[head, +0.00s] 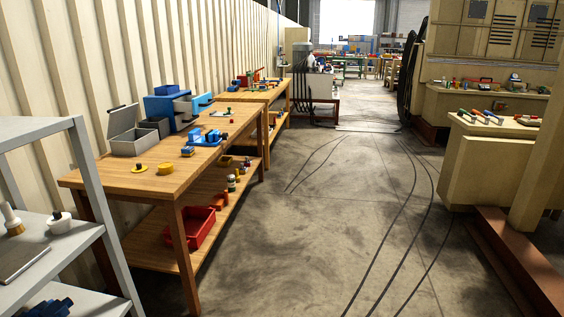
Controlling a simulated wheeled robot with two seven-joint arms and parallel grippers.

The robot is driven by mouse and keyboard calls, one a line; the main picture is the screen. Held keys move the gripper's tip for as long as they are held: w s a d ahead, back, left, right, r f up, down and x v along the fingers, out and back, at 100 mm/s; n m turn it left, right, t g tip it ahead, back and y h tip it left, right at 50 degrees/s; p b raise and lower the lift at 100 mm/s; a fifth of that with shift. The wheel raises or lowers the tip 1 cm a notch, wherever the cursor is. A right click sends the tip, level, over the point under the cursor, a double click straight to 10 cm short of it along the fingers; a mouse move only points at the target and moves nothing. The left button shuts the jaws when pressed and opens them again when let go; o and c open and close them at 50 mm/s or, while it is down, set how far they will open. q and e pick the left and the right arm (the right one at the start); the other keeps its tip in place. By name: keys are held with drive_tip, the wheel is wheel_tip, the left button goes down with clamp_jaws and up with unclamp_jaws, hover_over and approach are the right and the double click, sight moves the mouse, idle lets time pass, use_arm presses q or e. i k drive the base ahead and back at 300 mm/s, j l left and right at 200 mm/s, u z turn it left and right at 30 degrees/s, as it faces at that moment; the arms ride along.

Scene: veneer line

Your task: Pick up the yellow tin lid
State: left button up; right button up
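A small flat yellow disc with a dark knob-like top (139,168), which may be the yellow tin lid, lies near the front left of the wooden workbench (120,184). A thicker yellow round piece (165,169) sits just to its right. At this size I cannot tell for sure which of the two is the lid. Neither of my grippers is in view, and nothing shows of my arms.
An open grey box (135,142) and blue bins (165,108) stand behind on the bench. A red crate (190,225) is on its lower shelf. A grey metal rack (85,180) stands at the near left. The concrete floor (330,220) right of the bench is clear, with dark lines.

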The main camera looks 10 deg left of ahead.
sight(139, 168)
drive_tip(key=i+u, duration=0.45)
drive_tip(key=i+l+u, duration=0.2)
drive_tip(key=i+u, duration=0.25)
drive_tip(key=i+l+u, duration=0.45)
drive_tip(key=i+j, duration=0.05)
drive_tip(key=j, duration=0.05)
